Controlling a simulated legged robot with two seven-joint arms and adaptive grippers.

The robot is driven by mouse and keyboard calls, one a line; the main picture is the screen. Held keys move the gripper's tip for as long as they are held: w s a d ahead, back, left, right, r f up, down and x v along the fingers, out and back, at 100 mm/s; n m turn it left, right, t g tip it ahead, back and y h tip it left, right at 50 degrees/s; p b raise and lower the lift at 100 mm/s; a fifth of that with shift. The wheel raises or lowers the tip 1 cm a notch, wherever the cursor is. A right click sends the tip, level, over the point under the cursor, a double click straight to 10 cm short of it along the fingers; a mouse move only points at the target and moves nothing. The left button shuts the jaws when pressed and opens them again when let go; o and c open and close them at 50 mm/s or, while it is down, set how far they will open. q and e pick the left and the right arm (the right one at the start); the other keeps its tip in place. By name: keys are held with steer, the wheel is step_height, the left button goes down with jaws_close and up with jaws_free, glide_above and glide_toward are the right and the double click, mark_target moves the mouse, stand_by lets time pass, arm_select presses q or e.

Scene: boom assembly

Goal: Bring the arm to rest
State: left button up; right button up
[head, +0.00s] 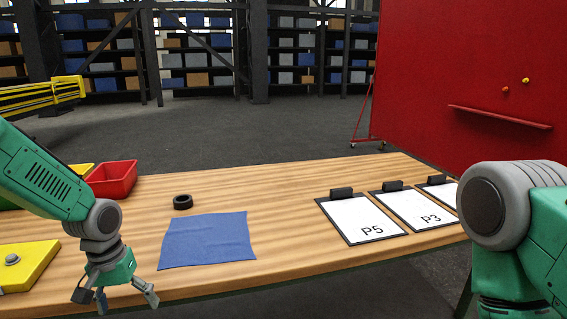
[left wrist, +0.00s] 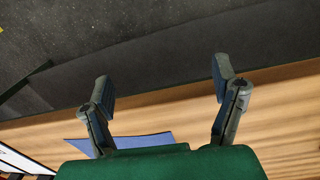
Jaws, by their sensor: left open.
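My left gripper (head: 127,298) hangs at the front left edge of the wooden table (head: 290,220) in the head view. Its fingers are spread wide with nothing between them. In the left wrist view the two fingers (left wrist: 162,88) also stand apart and empty, with dark floor and the table's edge behind them. My right arm (head: 520,215) shows at the right of the head view, and its gripper is out of the picture.
A blue cloth (head: 207,240) lies flat right of my left gripper, with a black ring (head: 182,202) behind it. A red bin (head: 112,179) and a yellow box (head: 28,265) stand at the left. Clipboards (head: 362,220) lie at the right. The table's middle is clear.

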arm_select(q)
steer(key=s+d+f+m+b, duration=0.1)
steer(key=s+d+f, duration=0.2)
steer(key=s+f, duration=0.6)
steer(key=s+d+f+b, duration=0.1)
steer(key=s+d+f, duration=0.2)
steer(key=s+f, duration=0.55)
steer(key=s+a+f+m+b, duration=0.1)
steer(key=s+f, duration=0.3)
steer(key=s, duration=0.9)
steer(key=shift+a+t+y+b, duration=0.3)
steer(key=shift+a+y, duration=0.1)
steer(key=shift+a, duration=0.1)
